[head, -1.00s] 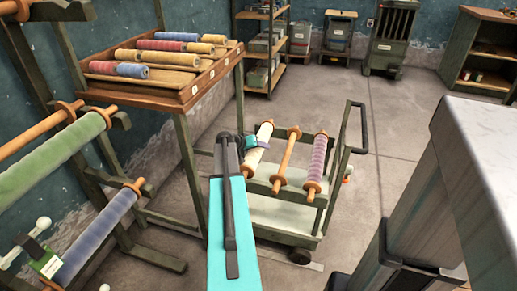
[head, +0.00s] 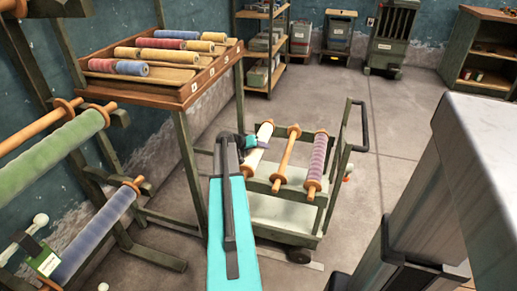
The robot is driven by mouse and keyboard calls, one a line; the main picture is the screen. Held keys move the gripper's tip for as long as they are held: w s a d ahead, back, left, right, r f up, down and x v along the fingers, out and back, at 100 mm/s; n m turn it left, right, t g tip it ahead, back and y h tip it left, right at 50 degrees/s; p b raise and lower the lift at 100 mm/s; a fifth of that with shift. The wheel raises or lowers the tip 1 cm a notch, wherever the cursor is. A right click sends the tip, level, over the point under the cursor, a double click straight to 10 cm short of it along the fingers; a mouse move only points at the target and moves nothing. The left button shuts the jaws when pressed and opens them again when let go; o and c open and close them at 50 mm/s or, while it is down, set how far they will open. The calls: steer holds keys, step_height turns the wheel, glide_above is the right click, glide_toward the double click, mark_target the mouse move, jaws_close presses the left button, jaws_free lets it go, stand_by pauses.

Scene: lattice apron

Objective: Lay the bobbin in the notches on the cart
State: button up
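The cart (head: 285,213) is green with a pale lower shelf and stands in the middle of the view. Three bobbins lie side by side across its top: a cream bobbin (head: 257,152) at left, a bare wooden one (head: 285,160) in the middle and a purple-wound one (head: 318,160) at right. My gripper (head: 248,141) is at the upper left side of the cream bobbin. My arm hides much of the gripper and the bobbin's lower left, so I cannot tell whether the fingers touch it. The notches are too small to make out.
A green-wound roller (head: 50,155) and a blue-grey roller (head: 95,235) sit on a rack at left. A wooden tray (head: 190,92) of several coloured bobbins stands behind. Shelves (head: 265,50) line the back wall. A grey metal surface (head: 485,140) fills the right.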

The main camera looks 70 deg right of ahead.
steer(key=shift+f+b, duration=0.1)
steer(key=shift+b, duration=0.25)
stand_by(0.4)
steer(key=o, duration=1.5)
steer(key=shift+a, duration=0.1)
steer(key=p+v, duration=0.1)
steer(key=v, duration=1.2)
steer(key=shift+w+a+r+p, duration=0.15)
steer(key=shift+a+r+p, duration=0.05)
steer(key=shift+p, duration=0.1)
